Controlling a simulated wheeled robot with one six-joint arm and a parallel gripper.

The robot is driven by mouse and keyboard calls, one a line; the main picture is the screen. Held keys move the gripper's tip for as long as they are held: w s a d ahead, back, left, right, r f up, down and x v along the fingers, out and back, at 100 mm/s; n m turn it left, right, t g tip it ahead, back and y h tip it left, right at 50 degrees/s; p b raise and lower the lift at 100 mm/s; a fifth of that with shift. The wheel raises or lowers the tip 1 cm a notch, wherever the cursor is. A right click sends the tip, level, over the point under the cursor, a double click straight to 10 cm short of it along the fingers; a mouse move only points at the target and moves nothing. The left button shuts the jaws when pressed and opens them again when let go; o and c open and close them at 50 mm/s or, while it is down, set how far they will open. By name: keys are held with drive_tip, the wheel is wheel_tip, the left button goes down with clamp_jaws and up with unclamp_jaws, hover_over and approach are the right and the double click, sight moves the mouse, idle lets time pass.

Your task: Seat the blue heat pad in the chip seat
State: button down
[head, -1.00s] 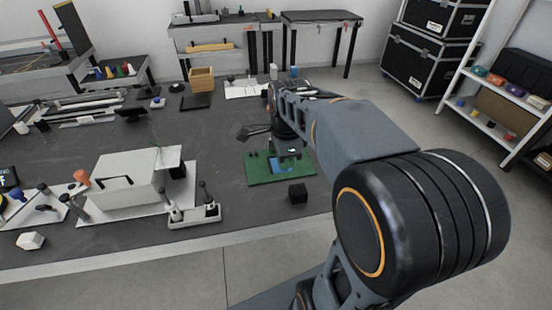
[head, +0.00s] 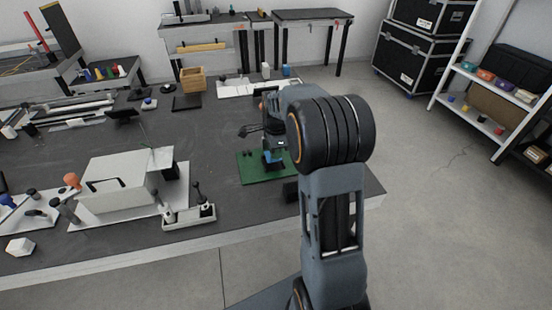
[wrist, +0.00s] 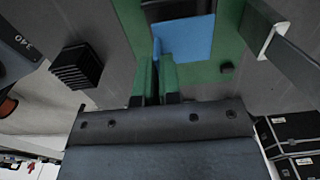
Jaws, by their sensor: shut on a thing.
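The blue heat pad (wrist: 187,40) shows in the wrist view as a flat blue piece just ahead of the fingertips. My gripper (wrist: 154,80) is shut on its near edge. In the head view the blue pad (head: 271,157) is a small blue patch under my gripper, over the green board (head: 255,172). The green board (wrist: 225,71) also lies behind the pad in the wrist view. A dark part with a pale rim (wrist: 178,9) at the top edge may be the chip seat; it is cut off. I cannot tell whether the pad touches the board.
A black finned block (wrist: 76,67) sits beside the board; it also shows in the head view (head: 290,191), partly behind my arm. A pale block with two dark levers (head: 188,217) and a grey-white box (head: 113,183) stand to the left. Bare table lies left of the board.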

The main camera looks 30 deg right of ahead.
sight(276, 161)
drive_tip(key=shift+f, duration=1.5)
drive_tip(key=shift+f, duration=0.15)
drive_tip(key=c, duration=1.3)
unclamp_jaws()
